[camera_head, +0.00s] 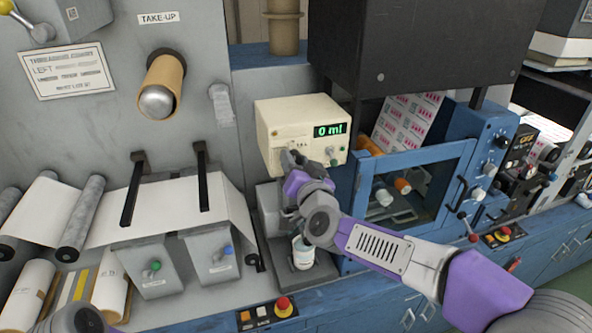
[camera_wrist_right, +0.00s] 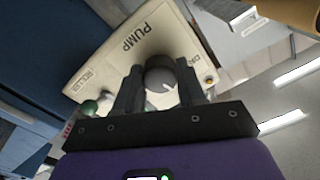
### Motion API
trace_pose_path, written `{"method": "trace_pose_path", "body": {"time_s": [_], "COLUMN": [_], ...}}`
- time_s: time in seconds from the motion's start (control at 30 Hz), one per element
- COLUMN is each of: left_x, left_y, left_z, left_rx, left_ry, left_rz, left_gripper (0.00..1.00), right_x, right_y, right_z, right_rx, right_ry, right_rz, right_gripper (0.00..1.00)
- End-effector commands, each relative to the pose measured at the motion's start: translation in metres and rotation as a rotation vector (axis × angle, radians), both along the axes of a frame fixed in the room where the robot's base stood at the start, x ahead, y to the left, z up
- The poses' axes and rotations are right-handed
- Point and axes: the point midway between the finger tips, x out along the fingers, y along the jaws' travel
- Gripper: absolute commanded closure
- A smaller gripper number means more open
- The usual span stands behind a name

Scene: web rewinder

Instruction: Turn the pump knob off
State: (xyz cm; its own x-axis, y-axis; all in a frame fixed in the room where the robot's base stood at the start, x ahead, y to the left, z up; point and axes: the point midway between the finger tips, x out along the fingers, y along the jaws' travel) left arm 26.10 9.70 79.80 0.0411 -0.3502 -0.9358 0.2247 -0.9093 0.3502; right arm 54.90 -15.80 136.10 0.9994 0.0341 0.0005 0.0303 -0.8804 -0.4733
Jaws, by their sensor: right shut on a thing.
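The pump is a cream box (camera_head: 275,118) with a green "0 ml" display (camera_head: 328,130), standing beside the blue machine. My right gripper (camera_head: 291,158) is at the left part of its front face. In the right wrist view the box face (camera_wrist_right: 117,58) reads "PUMP". There the round grey pump knob (camera_wrist_right: 160,76), with a white pointer line, sits between the two dark fingers, which are shut on it. In the head view the gripper hides this knob. My left gripper is not seen.
A white bottle (camera_head: 303,253) stands below my right wrist. A red stop button (camera_head: 284,306) is on the front ledge. The blue machine's window frame (camera_head: 362,215) is close on the right.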

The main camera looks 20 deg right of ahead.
Motion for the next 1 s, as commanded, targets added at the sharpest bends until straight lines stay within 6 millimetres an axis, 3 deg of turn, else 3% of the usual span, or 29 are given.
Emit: {"method": "trace_pose_path", "body": {"time_s": [0.4,0.87,0.9,1.0], "left_x": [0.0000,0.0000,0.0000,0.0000], "left_y": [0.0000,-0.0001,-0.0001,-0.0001], "left_z": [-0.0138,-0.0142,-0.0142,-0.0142], "left_rx": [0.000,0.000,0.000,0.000], "left_ry": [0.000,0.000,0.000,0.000], "left_rz": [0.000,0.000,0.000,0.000], "left_gripper": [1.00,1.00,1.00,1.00], "right_x": [0.0000,0.0000,0.0000,0.0000], "right_y": [0.0001,0.0002,0.0002,0.0002], "right_z": [-0.0010,-0.0004,-0.0004,-0.0004], "right_rx": [0.166,0.181,0.181,0.181], "right_ry": [0.007,0.008,0.008,0.008], "right_rz": [0.000,0.000,0.000,0.001], "right_gripper": [0.91,0.91,0.59,0.44]}}
